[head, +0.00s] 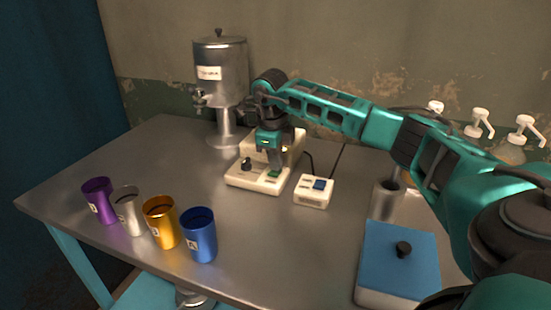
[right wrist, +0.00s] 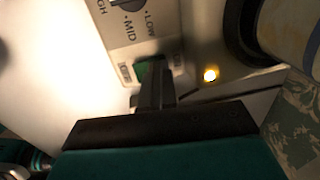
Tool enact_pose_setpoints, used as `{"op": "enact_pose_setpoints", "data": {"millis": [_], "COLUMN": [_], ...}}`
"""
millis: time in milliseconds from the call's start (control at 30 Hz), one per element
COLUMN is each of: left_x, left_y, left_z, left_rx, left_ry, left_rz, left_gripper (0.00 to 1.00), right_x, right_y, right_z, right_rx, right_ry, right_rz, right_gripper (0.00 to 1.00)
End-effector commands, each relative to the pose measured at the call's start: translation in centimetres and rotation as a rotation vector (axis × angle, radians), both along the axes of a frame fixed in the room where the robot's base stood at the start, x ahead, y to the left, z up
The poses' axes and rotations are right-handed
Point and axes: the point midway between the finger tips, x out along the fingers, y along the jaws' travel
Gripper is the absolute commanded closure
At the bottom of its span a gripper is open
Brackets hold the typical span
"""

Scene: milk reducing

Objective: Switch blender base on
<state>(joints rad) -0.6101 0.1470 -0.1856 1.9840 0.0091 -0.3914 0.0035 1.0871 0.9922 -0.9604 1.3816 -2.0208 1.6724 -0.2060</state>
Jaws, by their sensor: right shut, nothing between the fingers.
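The cream blender base (head: 245,179) stands on the metal table, with a dark knob (head: 246,163) and a green switch (head: 274,173) on its front panel. My right gripper (head: 275,168) is shut and points down at the green switch. In the right wrist view the closed fingers (right wrist: 156,82) overlap the green switch (right wrist: 141,72) and hide part of it; they look to be at or on it. The knob (right wrist: 125,5) has HIGH, MID and LOW marks, and a small yellow light (right wrist: 210,75) glows beside the panel. My left gripper is not in view.
A small white box with a blue button (head: 319,184) sits right of the base. A steel dispenser (head: 220,75) stands behind. Purple, silver, gold and blue cups (head: 199,236) stand front left. A blue-lidded box (head: 400,255) and pump bottles (head: 480,122) are at right.

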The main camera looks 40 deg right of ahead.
Motion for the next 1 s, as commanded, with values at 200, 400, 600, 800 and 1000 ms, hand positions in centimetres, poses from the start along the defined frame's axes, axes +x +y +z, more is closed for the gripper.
{"op": "enact_pose_setpoints", "data": {"millis": [200, 400, 600, 800, 1000], "left_x": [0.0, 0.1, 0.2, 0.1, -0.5], "left_y": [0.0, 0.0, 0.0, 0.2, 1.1], "left_z": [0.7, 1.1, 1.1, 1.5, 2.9], "left_rx": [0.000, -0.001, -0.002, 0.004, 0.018], "left_ry": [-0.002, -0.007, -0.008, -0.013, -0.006], "left_rz": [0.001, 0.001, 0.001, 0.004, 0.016], "left_gripper": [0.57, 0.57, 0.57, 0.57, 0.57], "right_x": [-0.7, -1.0, -0.9, -0.9, -1.2], "right_y": [1.0, 1.5, 1.5, 1.4, 0.9], "right_z": [-0.4, -0.5, -0.4, 0.4, 3.6], "right_rx": [0.002, 0.002, 0.003, 0.002, 0.001], "right_ry": [0.016, 0.015, 0.014, 0.011, 0.009], "right_rz": [0.004, 0.003, 0.003, 0.003, 0.000], "right_gripper": [1.00, 1.00, 1.00, 1.00, 1.00]}}
